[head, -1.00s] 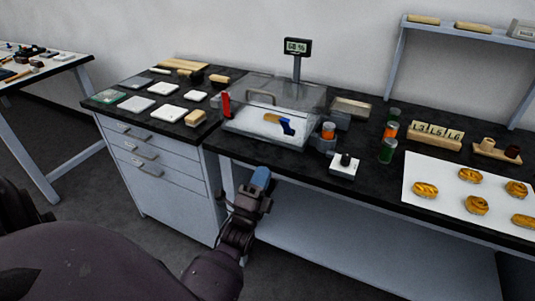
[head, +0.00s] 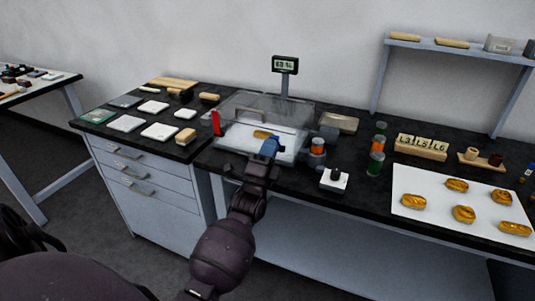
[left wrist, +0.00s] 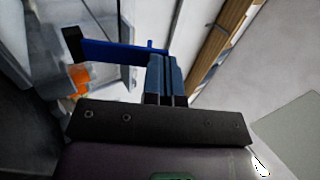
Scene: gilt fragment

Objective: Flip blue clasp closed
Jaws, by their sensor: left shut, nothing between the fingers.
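A clear-lidded box (head: 228,146) stands near the front edge of the black bench, with a red clasp (head: 216,122) upright at its left. The blue clasp (left wrist: 115,50) shows in the left wrist view as a long flat blue bar; in the head view my gripper mostly covers it. My left gripper (head: 270,146) is at the box's front right, its blue fingers together and empty. In the left wrist view the fingers (left wrist: 161,75) are right beside the clasp's right end; I cannot tell if they touch. A yellowish piece (head: 264,134) lies inside the box. My right gripper is not in view.
An orange-banded jar (head: 318,147) stands just right of the box, and a white block with a black knob (head: 334,179) sits in front. A display (head: 285,65) rises behind. White tiles (head: 159,131) lie left, a white sheet with gilt pieces (head: 415,180) right.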

